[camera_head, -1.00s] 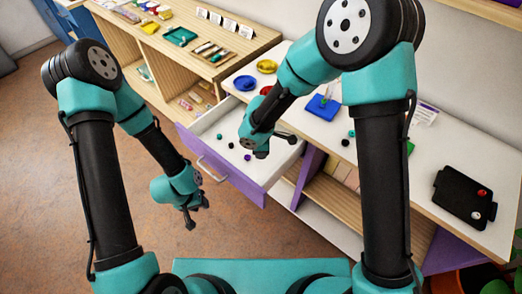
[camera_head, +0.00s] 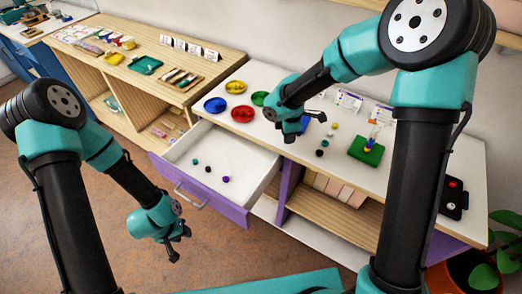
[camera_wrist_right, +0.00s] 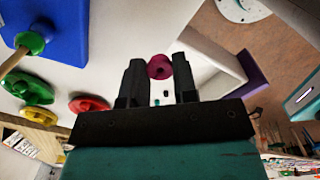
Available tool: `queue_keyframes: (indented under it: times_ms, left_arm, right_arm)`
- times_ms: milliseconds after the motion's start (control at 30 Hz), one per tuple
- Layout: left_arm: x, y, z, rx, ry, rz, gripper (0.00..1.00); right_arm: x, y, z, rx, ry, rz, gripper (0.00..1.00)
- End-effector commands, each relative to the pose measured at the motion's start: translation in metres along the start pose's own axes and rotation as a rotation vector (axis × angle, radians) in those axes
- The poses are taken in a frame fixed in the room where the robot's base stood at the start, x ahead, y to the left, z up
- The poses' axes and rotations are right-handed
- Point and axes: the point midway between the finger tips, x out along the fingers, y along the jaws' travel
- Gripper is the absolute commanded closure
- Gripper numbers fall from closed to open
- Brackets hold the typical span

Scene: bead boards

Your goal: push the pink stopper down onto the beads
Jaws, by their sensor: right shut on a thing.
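In the right wrist view the round pink stopper (camera_wrist_right: 159,67) sits between the fingertips of my right gripper (camera_wrist_right: 160,80), which is shut on it. In the head view this gripper (camera_head: 298,122) is above the counter, in front of the blue board (camera_head: 305,122), and the stopper cannot be made out there. The blue board (camera_wrist_right: 62,22) shows at the upper left of the wrist view with a pale peg (camera_wrist_right: 14,62) and a green bead (camera_wrist_right: 30,43) on it. My left gripper (camera_head: 176,243) hangs open and empty in front of the drawer.
The open drawer (camera_head: 245,180) holds several small beads. Blue (camera_head: 215,104), yellow (camera_head: 235,87) and red (camera_head: 242,114) dishes stand on the counter. A green board (camera_head: 366,150) with a beaded peg and some loose beads are right of my right gripper.

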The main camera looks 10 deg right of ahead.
Motion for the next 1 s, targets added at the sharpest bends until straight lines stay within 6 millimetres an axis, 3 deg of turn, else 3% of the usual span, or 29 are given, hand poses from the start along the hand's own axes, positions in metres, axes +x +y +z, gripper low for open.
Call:
queue_keyframes:
  times_ms: [33, 267, 600, 800, 1000]
  left_arm:
    - [0.000, 0.000, 0.000, 0.000, 0.000, 0.000, 0.64]
    - [0.000, 0.000, 0.000, 0.000, 0.000, 0.000, 0.64]
    - [0.000, 0.000, 0.000, 0.000, 0.000, 0.000, 0.64]
    - [0.000, 0.000, 0.000, 0.000, 0.000, 0.000, 0.64]
    - [0.000, 0.000, 0.000, 0.000, 0.000, 0.000, 0.64]
  right_arm:
    - [-0.009, 0.002, 0.020, 0.009, 0.000, 0.003, 0.95]
    - [-0.043, -0.001, 0.102, 0.011, -0.003, -0.004, 0.95]
    - [-0.096, -0.034, 0.216, 0.005, 0.009, -0.017, 0.95]
    - [-0.119, -0.057, 0.260, -0.005, 0.019, -0.021, 0.95]
    - [-0.126, -0.065, 0.273, -0.013, 0.024, -0.024, 0.95]
